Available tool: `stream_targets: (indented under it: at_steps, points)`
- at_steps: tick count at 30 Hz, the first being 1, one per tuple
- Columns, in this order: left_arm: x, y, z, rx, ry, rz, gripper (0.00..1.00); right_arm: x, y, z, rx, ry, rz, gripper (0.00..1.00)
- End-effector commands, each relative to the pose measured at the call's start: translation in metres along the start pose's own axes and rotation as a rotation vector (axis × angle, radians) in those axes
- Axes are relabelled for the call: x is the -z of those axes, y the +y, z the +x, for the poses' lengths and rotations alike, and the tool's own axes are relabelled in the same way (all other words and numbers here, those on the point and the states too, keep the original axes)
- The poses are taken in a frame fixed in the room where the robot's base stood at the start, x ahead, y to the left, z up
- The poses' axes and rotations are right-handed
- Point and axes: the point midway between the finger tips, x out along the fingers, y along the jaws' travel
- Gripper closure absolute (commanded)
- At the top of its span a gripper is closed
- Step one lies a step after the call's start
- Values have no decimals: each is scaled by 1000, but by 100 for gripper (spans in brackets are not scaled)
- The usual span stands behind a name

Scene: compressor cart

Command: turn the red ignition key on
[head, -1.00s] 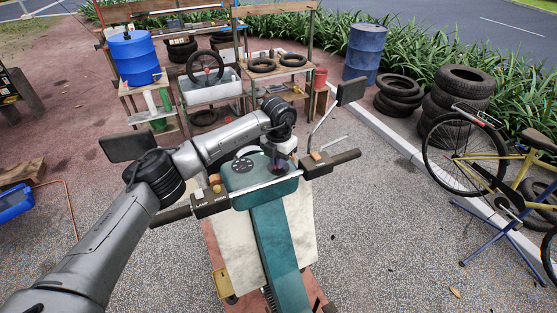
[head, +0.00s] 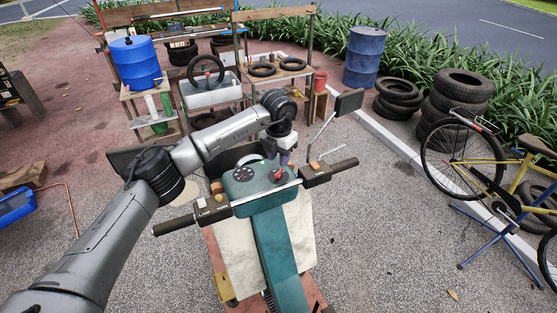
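The red ignition key (head: 278,175) sits on the right part of the teal dash panel (head: 243,187) of the cart, between the handlebar grips. It is small, and I cannot tell which way it is turned. My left gripper (head: 284,160) hangs pointing down just beyond the key, at the panel's far edge. It appears apart from the key. Its fingertips are small and partly hidden, so I cannot tell whether they are open or shut. My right gripper is not in view.
The handlebar has a left grip (head: 174,224), a right grip (head: 343,165) and a raised mirror (head: 349,103) at the right. My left arm crosses above the cart's left side. A workbench with tyres and a blue barrel (head: 135,62) stand behind. A yellow bicycle (head: 506,187) stands right.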

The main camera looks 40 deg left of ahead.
Motion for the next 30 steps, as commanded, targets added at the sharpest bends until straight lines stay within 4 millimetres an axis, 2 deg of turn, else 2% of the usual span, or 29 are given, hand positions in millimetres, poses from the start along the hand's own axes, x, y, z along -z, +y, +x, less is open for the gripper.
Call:
stream_targets:
  at_steps: [1, 9, 18, 30]
  points:
    - [0, 0, -18, 0, -1, 0, 66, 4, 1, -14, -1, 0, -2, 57]
    - [0, 0, -62, 0, 0, 1, 66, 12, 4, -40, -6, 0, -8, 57]
    - [0, 0, -82, 0, -1, 1, 66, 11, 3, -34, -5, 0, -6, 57]
    - [0, 0, -84, 0, 0, 1, 66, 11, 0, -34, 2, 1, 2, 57]
